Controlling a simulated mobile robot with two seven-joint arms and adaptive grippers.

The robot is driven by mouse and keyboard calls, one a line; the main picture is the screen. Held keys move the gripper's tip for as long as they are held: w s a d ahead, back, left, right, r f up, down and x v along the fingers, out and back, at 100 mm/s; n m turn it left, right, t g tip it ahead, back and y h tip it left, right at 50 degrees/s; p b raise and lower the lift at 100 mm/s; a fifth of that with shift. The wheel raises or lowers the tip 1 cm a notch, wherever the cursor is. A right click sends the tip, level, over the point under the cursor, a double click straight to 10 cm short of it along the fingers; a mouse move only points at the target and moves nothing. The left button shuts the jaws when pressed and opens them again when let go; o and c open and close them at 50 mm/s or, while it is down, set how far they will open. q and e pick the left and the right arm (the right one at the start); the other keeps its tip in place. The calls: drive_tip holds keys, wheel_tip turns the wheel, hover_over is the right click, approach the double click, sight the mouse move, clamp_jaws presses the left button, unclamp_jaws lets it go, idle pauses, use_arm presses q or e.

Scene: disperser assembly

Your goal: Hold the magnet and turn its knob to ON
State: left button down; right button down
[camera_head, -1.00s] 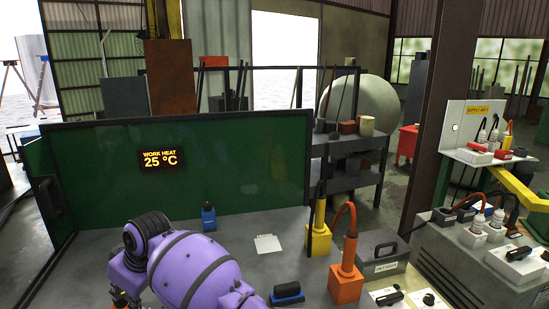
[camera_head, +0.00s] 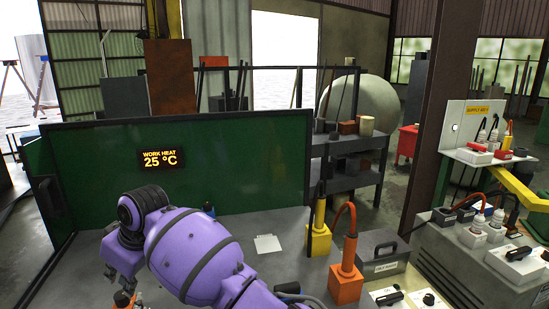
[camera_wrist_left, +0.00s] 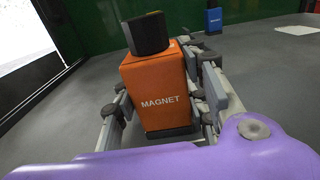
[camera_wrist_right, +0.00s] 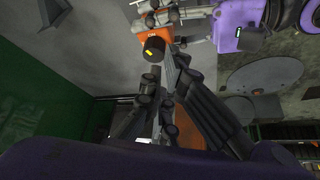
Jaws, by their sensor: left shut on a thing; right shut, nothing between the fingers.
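The orange magnet (camera_wrist_left: 158,85) stands upright, labelled MAGNET, with a black round knob (camera_wrist_left: 148,33) on top. My left gripper (camera_wrist_left: 163,115) is shut on its sides. In the head view only a small orange part of the magnet (camera_head: 122,299) shows at the bottom edge. My right gripper (camera_head: 124,272) is above and close to the magnet there. In the right wrist view my right gripper's fingers (camera_wrist_right: 163,92) are together and empty. The knob (camera_wrist_right: 153,48) with a yellow mark lies beyond them, apparently apart. The knob's setting is not readable.
A green screen (camera_head: 240,170) with a heat display stands behind the table. A blue bottle-like item (camera_wrist_left: 214,18) stands further back.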

drive_tip(key=shift+r, duration=0.2)
drive_tip(key=shift+w+d+f, duration=0.15)
drive_tip(key=shift+w+f, duration=0.1)
drive_tip(key=shift+f, duration=0.75)
drive_tip(key=shift+w+d+f, duration=0.1)
drive_tip(key=shift+w+f, duration=0.15)
drive_tip(key=shift+f, duration=0.8)
drive_tip(key=shift+w+d+f, duration=0.15)
drive_tip(key=shift+w+f, duration=0.1)
drive_tip(key=shift+f, duration=0.75)
drive_tip(key=shift+a, duration=0.6)
drive_tip(key=shift+s+a, duration=0.3)
drive_tip(key=shift+s, duration=0.35)
drive_tip(key=shift+s+d, duration=0.1)
drive_tip(key=shift+d, duration=0.15)
drive_tip(key=shift+r, duration=0.15)
wheel_tip(320, 180, up, 6)
hover_over(123, 307)
drive_tip(key=d, duration=0.3)
drive_tip(key=shift+s, duration=0.1)
